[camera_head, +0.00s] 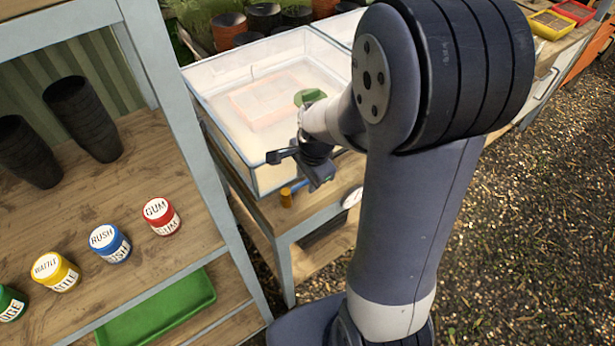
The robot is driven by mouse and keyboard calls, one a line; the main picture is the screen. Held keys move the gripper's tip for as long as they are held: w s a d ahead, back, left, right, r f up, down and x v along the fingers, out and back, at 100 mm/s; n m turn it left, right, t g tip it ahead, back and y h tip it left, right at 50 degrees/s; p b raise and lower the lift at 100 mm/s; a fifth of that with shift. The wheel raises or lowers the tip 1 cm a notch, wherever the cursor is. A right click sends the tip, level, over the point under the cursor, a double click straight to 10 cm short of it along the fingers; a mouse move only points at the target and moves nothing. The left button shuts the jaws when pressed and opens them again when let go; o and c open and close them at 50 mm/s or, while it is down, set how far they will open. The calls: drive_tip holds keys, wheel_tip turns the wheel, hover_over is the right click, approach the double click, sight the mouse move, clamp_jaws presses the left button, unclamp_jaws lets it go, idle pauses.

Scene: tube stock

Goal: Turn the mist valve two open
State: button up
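A small valve-like fitting with a yellow-brown body (286,197) and a blue handle (300,185) sits on the front of the bench, below the clear-walled tank. No label on it can be read, so I cannot tell whether it is mist valve two. The handle's angle is hard to make out. My gripper (298,170) hangs in front of the tank's near corner, just above the fitting in the picture. Its two dark fingers look spread apart, with nothing seen between them. I cannot tell whether it touches the handle. My arm hides the bench to the right.
The clear-walled tank (222,130) stands on the bench, with a green object (310,97) inside. A white round disc (352,197) is on the bench front. A wooden shelf (150,225) at left bears lidded jars and black pots. Gravel ground (530,230) lies open at right.

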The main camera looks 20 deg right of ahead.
drive_tip(key=shift+w+a+f, duration=0.25)
drive_tip(key=shift+a, duration=0.1)
drive_tip(key=shift+s+d, duration=0.1)
drive_tip(key=shift+c, duration=0.2)
clamp_jaws()
